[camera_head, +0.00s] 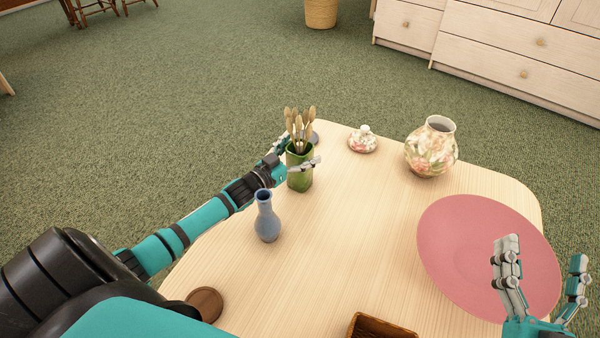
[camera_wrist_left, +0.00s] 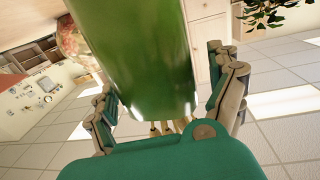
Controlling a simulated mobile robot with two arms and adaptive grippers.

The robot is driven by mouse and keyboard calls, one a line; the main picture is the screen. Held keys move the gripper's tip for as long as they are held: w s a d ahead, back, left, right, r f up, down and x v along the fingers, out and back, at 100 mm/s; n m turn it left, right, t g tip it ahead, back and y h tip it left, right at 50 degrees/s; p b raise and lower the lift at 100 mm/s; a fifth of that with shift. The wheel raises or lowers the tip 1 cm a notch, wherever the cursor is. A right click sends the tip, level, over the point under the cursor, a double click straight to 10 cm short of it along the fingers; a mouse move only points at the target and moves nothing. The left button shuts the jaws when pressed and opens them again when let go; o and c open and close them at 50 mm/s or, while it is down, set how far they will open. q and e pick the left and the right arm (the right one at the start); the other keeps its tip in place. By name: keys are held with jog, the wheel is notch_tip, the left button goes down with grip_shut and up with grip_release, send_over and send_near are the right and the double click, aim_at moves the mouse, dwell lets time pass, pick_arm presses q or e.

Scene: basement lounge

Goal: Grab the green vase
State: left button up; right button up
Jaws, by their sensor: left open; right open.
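The green vase (camera_head: 300,172) stands upright near the far left edge of the wooden table, with several pale dried stems in its top. My left gripper (camera_head: 298,155) is at the vase, with one finger on its far left side and one across its near right side. In the left wrist view the green vase (camera_wrist_left: 140,60) lies between the two open fingers of my left gripper (camera_wrist_left: 170,100). I cannot tell whether either finger touches it. My right gripper (camera_head: 540,275) is open and empty over the pink plate at the right.
A blue vase (camera_head: 267,222) stands close to my left forearm. A floral vase (camera_head: 431,150) and its lid (camera_head: 362,141) are at the back. The pink plate (camera_head: 470,240), a brown coaster (camera_head: 205,303) and a wicker basket (camera_head: 380,327) are nearer. The table's middle (camera_head: 350,240) is clear.

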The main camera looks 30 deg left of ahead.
pick_arm(q)
jog(key=shift+w, duration=0.2)
jog(key=shift+c, duration=0.2)
jog(key=c, duration=1.6)
jog(key=shift+c, duration=0.8)
jog(key=shift+r, duration=0.25)
